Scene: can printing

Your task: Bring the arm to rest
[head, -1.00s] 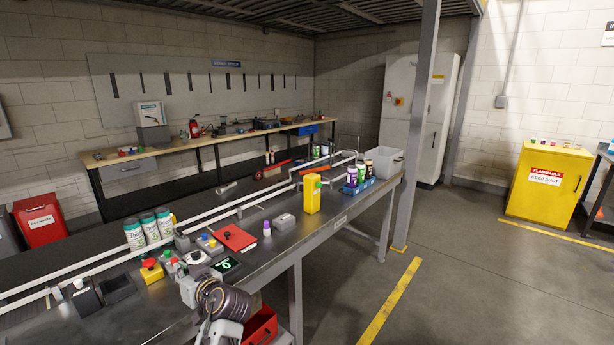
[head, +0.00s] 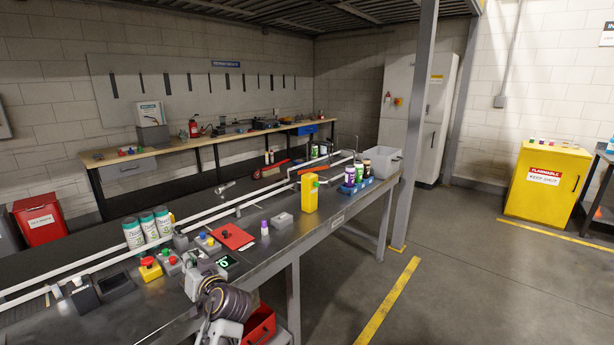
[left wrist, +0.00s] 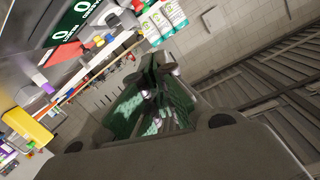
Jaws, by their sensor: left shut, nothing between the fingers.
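My left arm rises at the bottom of the head view, in front of the workbench edge. My left gripper (head: 193,284) is at its upper end, seen small and partly edge-on, close to the small display with green digits (head: 228,261). In the left wrist view the left gripper (left wrist: 155,75) shows in the middle, its fingers together with nothing held. The fingers point up past the grey wrist body, with bench things behind them. My right gripper is in neither view.
The dark workbench (head: 165,308) carries several white-green canisters (head: 134,233), button boxes (head: 150,268), a red pad (head: 232,236), a yellow container (head: 310,193), a blue can tray (head: 358,186) and a grey bin (head: 390,161). A red bin (head: 260,325) is below its edge.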

